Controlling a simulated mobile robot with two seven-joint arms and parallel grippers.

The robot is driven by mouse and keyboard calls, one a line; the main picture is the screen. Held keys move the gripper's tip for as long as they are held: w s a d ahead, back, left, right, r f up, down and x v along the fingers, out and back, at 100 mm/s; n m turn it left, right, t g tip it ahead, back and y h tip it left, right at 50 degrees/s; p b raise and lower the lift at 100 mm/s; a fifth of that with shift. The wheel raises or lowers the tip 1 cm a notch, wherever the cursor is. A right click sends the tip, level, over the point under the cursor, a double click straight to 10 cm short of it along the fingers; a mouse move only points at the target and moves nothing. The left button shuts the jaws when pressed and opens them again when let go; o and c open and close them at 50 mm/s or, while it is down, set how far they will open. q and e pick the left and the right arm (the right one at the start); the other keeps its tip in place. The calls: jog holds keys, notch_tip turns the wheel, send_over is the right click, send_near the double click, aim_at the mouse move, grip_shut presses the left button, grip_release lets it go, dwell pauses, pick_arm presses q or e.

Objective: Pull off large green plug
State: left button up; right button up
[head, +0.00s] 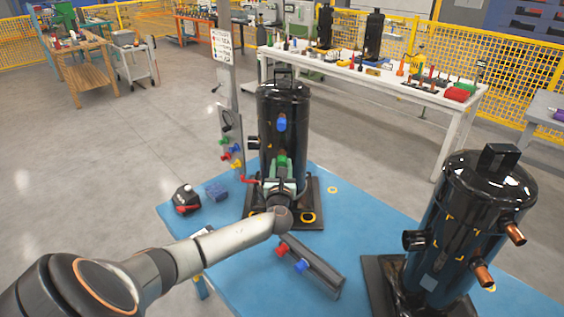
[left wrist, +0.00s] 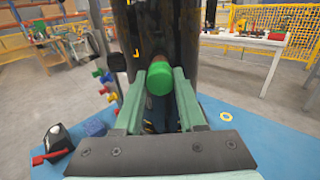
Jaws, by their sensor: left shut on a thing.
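The large green plug (left wrist: 159,79) sits between the two fingertips of my left gripper (left wrist: 160,85) in the left wrist view. The gripper is shut on it, with a finger on each side. In the head view the plug (head: 282,161) shows just above my left gripper (head: 281,180), in front of the lower middle of the black compressor (head: 284,110). I cannot tell whether the plug is still seated on the compressor's pipe. A blue plug (head: 281,124) is higher on the same compressor. My right gripper does not show.
A second black compressor (head: 470,220) with copper pipes stands at the right of the blue table (head: 355,210). A dark bar with red and blue plugs (head: 315,272) lies in front. A red-black tool (head: 186,199) and a blue block (head: 216,192) are at the left.

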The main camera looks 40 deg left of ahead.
pick_arm(q)
grip_shut()
dwell(0.8)
jog(key=shift+s+d+p, duration=0.35)
jog(key=shift+s+d, duration=0.1)
jog(key=shift+s, duration=0.05)
jog(key=shift+p+v, duration=0.35)
jog(key=shift+v, duration=1.95)
